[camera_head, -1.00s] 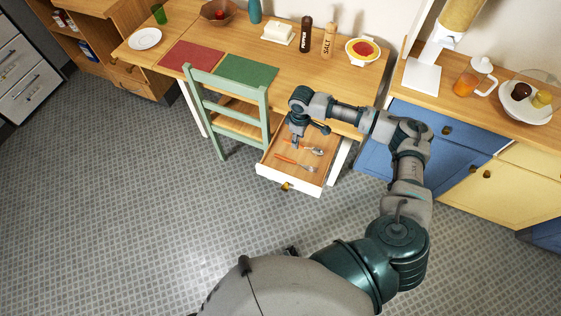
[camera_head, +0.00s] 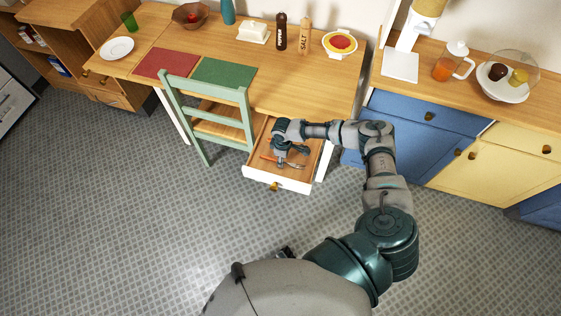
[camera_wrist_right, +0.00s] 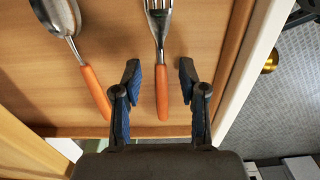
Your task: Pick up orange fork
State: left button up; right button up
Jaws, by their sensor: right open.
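The orange fork, with an orange handle and metal head, lies in the open drawer (camera_head: 311,165). In the wrist view its handle (camera_wrist_right: 162,100) appears between my right gripper's two fingers (camera_wrist_right: 159,76), with the tines pointing away at the top edge. The fingers are open and apart from the handle; contact is not seen. In the head view my right gripper (camera_head: 282,160) is over the drawer and partly hides the cutlery. A spoon with an orange handle (camera_wrist_right: 95,92) lies beside the fork, left of the fingers. My left gripper is not in view.
The drawer's front wall with a brass knob (camera_wrist_right: 270,62) runs close to the right of the fingers in the wrist view. A green chair (camera_head: 207,115) stands left of the drawer. The tabletop (camera_head: 300,95) is above and behind it. Blue cabinets (camera_head: 415,150) stand at right.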

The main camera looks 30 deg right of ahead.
jog(key=shift+f, duration=0.3)
grip_shut()
